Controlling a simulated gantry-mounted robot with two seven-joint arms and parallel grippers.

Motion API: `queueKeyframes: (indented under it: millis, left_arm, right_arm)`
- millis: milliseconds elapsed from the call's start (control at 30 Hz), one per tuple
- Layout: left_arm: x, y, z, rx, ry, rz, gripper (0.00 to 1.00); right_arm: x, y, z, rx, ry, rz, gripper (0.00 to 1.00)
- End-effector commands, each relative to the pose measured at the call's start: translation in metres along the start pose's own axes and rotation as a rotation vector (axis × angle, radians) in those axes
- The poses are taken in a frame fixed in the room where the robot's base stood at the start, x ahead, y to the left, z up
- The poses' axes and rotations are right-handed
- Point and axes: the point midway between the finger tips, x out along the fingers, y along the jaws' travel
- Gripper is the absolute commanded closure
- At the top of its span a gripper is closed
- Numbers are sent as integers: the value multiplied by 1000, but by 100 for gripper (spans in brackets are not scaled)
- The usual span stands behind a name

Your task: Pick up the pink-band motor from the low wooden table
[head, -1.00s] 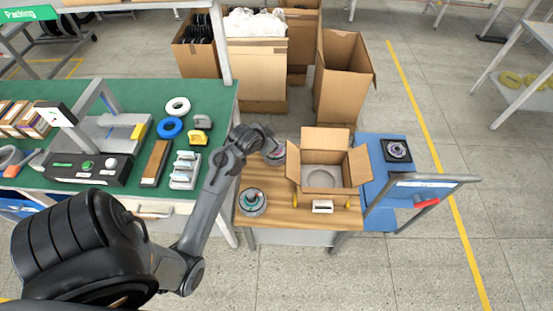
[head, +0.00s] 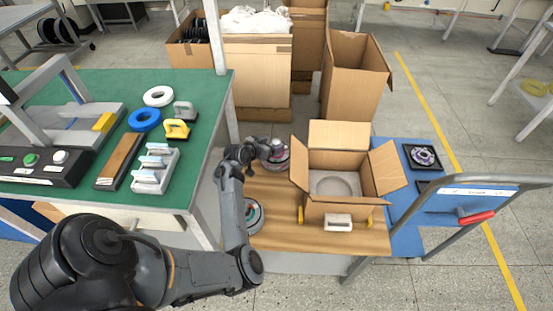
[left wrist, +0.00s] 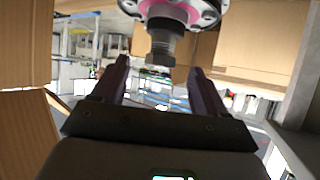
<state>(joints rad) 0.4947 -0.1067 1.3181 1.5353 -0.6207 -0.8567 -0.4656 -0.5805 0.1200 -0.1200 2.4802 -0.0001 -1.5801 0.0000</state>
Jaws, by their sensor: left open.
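The pink-band motor (head: 278,158) stands at the far left of the low wooden table (head: 285,231), partly hidden by my left gripper (head: 266,150). In the left wrist view the motor's pink band and grey flange (left wrist: 180,12) show at the top edge, with its threaded shaft (left wrist: 162,46) pointing toward the gripper. My left gripper (left wrist: 160,70) is open, and the shaft end appears between its fingertips with a gap on each side. A teal-band motor (head: 255,217) stands nearer on the same table, partly hidden behind my left arm. My right gripper is not in view.
An open cardboard box (head: 340,208) stands on the table, right of the pink-band motor. A white block-like object (head: 338,222) lies before it. A green workbench (head: 202,110) is at the left; a blue cart (head: 408,205) is at the right.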

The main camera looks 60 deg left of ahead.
Motion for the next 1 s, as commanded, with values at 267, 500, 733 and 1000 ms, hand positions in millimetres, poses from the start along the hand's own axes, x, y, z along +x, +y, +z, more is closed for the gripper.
queueKeyframes:
  millis: [267,500,733,1000]
  left_arm:
    - [32,0,1,-1,2,1,27]
    - [41,-1,0,1,0,-1,27]
    - [41,0,0,1,0,-1,31]
    - [41,0,0,0,0,-1,73]
  right_arm:
    - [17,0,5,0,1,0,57]
    - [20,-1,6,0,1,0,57]
    - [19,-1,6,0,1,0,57]
    - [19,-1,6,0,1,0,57]
